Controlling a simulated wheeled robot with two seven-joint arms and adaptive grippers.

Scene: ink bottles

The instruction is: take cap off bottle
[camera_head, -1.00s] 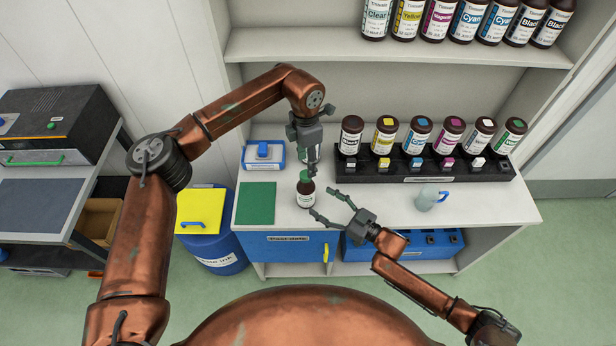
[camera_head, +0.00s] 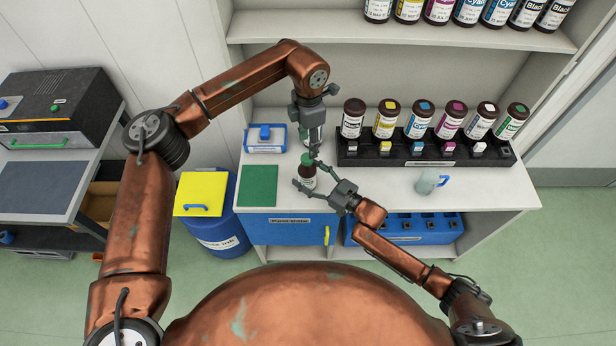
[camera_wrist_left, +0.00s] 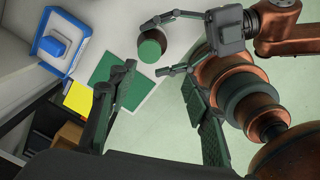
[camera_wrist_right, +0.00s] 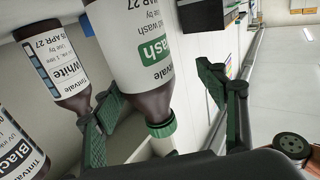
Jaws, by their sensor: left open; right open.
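A dark bottle with a white label and a green cap (camera_head: 307,161) stands upright on the counter near its front edge. My right gripper (camera_head: 306,174) is open, with its fingers on either side of the bottle; I cannot tell whether they touch it. In the right wrist view, a "Wash" bottle with a green cap (camera_wrist_right: 162,128) appears upside down between the fingers. My left gripper (camera_head: 313,148) is open and empty, pointing down just above and behind the capped bottle. In the left wrist view, the green cap (camera_wrist_left: 149,51) lies beyond the open left fingers.
A black rack (camera_head: 425,160) holds several ink bottles at the back right. A grey mug (camera_head: 427,181) stands at the right. The counter's front edge is close to the bottle.

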